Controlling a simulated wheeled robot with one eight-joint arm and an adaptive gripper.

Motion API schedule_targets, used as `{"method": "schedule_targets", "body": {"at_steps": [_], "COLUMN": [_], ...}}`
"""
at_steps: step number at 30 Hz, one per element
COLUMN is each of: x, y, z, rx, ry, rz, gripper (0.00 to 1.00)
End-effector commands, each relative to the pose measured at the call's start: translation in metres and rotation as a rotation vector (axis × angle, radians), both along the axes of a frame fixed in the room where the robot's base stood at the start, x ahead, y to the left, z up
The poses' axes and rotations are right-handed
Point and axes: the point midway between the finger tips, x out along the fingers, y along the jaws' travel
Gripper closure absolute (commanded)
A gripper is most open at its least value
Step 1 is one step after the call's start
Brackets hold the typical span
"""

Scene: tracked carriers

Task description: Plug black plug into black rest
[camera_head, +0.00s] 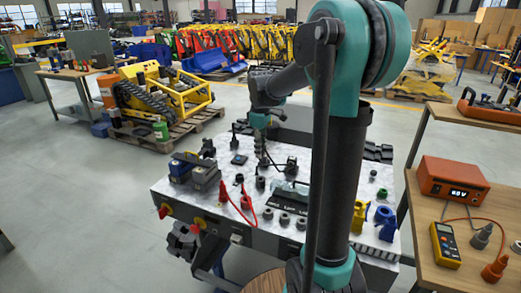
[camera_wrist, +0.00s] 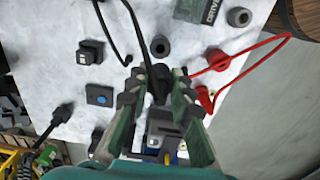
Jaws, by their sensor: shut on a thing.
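My gripper (camera_wrist: 158,95) is shut on the black plug (camera_wrist: 158,78), whose black cable runs up and away in the wrist view. The plug sits between the two fingers, and its lower end is hidden by them. A dark round socket (camera_wrist: 160,46) stands on the pale worktop just beyond the plug, apart from it in the picture; I cannot tell whether it is the black rest. In the head view my gripper (camera_head: 262,158) is over the middle of the worktop, too small there to show its fingers clearly.
Red plugs with a red cable (camera_wrist: 205,98) lie close right of my gripper. A black box with a blue button (camera_wrist: 99,95) and another black plug (camera_wrist: 62,114) are to the left. Grey sockets (camera_head: 284,218) line the worktop's front. An orange power supply (camera_head: 452,182) stands on a side table.

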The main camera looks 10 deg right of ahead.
Motion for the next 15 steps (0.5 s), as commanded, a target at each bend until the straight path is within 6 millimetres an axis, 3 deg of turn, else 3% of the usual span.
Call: {"method": "schedule_targets", "body": {"at_steps": [15], "x": [0.001], "y": [0.0], "z": [-0.038], "rx": [0.0], "ry": [0.0], "rz": [0.0], "gripper": [1.0]}}
